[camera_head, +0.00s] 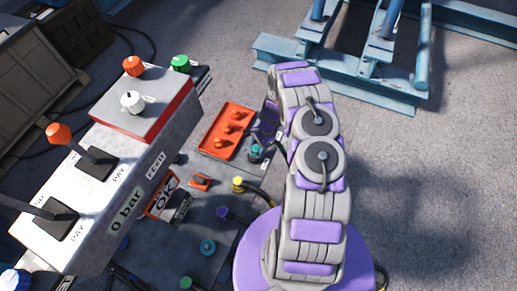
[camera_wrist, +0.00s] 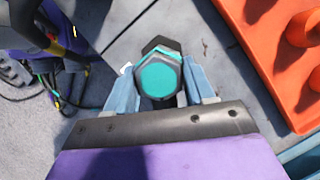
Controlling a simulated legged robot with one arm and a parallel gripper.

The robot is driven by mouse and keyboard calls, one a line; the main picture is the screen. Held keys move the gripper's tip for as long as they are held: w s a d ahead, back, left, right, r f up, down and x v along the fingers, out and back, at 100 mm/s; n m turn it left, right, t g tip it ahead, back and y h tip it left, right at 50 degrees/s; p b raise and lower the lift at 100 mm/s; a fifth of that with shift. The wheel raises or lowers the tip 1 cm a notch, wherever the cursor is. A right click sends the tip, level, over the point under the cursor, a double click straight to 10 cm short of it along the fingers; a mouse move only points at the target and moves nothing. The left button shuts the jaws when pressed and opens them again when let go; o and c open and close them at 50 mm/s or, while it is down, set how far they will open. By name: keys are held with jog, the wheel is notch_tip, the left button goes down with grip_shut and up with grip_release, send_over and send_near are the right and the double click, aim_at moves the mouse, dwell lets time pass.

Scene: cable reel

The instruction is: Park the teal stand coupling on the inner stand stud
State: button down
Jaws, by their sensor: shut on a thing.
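The teal coupling (camera_wrist: 158,77) has a hexagonal dark rim and a teal face, seen end-on in the wrist view. My gripper (camera_wrist: 161,88) is shut on it, one pale blue finger on each side. A dark part shows just beyond the coupling; I cannot tell whether it belongs to it. In the head view the teal coupling (camera_head: 255,151) is small, below my purple gripper (camera_head: 261,139), right of an orange plate (camera_head: 210,145) with several upright orange studs (camera_head: 229,127). The plate also shows at the right of the wrist view (camera_wrist: 256,48). Which stud is the inner one is unclear.
A grey console (camera_head: 150,180) with levers and knobs stands at the left. Yellow (camera_head: 238,184), purple (camera_head: 222,212) and teal (camera_head: 207,247) connectors sit on the panel nearer me. Cables lie left in the wrist view. Blue steel frames (camera_head: 345,75) stand at the back; the right floor is clear.

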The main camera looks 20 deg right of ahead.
jog(key=shift+s+a+r, duration=0.1)
jog(key=shift+a+r, duration=0.15)
jog(key=shift+a, duration=0.35)
jog(key=shift+d, duration=0.9)
jog(key=shift+a, duration=0.65)
jog(key=shift+a+f, duration=0.1)
jog(key=shift+f, duration=0.45)
jog(key=shift+a+f, duration=0.1)
jog(key=shift+f, duration=0.25)
jog(key=shift+s+f, duration=0.1)
jog(key=shift+f, duration=0.1)
